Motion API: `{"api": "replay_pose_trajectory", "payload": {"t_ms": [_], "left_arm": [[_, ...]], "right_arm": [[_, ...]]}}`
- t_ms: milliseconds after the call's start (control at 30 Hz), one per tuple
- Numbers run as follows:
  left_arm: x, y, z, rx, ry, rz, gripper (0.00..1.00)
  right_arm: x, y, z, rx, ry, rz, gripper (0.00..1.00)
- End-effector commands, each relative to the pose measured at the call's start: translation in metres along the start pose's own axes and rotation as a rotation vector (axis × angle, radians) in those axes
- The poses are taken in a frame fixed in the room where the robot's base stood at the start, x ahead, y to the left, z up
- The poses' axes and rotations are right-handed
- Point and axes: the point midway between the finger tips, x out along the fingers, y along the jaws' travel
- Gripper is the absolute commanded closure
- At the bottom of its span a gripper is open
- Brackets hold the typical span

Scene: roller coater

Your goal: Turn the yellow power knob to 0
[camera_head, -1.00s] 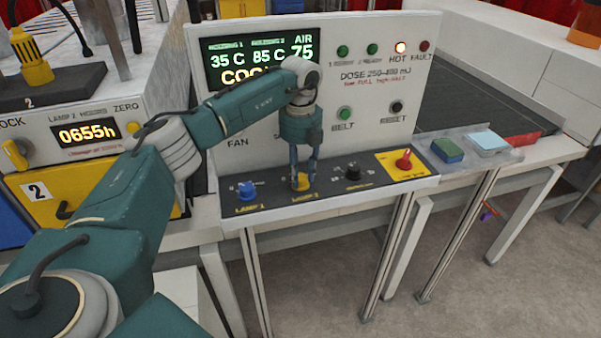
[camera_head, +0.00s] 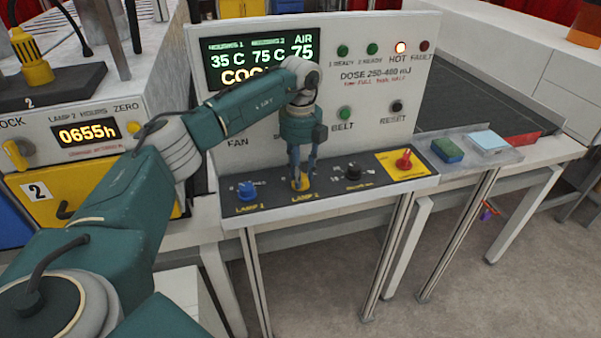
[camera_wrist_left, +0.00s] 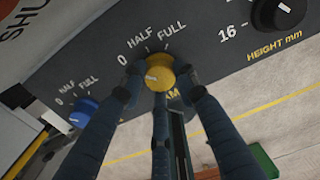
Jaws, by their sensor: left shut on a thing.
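The yellow power knob (camera_head: 301,184) sits on the dark sloped panel, above the label LAMP 2. In the left wrist view the yellow knob (camera_wrist_left: 159,74) shows a white pointer mark on its left side, and the scale 0, HALF, FULL is printed around it. My left gripper (camera_head: 301,178) reaches down from above and is shut on the knob. Its fingers (camera_wrist_left: 160,88) stand around the knob in the left wrist view. The fingers partly hide the knob in the head view. My right gripper is not in view.
A blue knob (camera_head: 247,191) is to the left, a black height knob (camera_head: 353,170) to the right, and a red knob (camera_head: 404,159) on a yellow plate beyond it. The display (camera_head: 262,62) reads 35 C, 75 C and AIR 75. The HOT lamp (camera_head: 400,47) is lit.

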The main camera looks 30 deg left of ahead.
Motion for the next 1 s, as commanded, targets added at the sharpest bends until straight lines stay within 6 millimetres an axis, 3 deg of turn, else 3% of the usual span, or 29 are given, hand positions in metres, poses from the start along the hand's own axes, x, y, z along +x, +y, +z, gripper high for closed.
{"api": "replay_pose_trajectory", "payload": {"t_ms": [33,100,133,467,567,1000], "left_arm": [[-0.001,-0.001,0.001,-0.001,-0.002,-0.003,0.66],[-0.001,-0.001,0.001,-0.001,-0.002,-0.002,0.52],[-0.001,0.000,0.001,-0.001,-0.002,-0.002,0.51],[-0.004,0.000,0.001,0.000,-0.001,-0.002,0.51],[-0.016,-0.001,0.001,0.000,-0.003,-0.003,0.51],[-0.103,-0.001,0.001,-0.001,-0.002,-0.004,0.51]], "right_arm": [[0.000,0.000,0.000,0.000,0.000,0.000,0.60],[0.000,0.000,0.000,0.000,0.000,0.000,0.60],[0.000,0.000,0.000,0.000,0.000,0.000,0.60],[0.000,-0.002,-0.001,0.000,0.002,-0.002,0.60],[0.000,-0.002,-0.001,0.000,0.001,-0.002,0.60],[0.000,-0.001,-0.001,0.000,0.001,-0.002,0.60]]}}
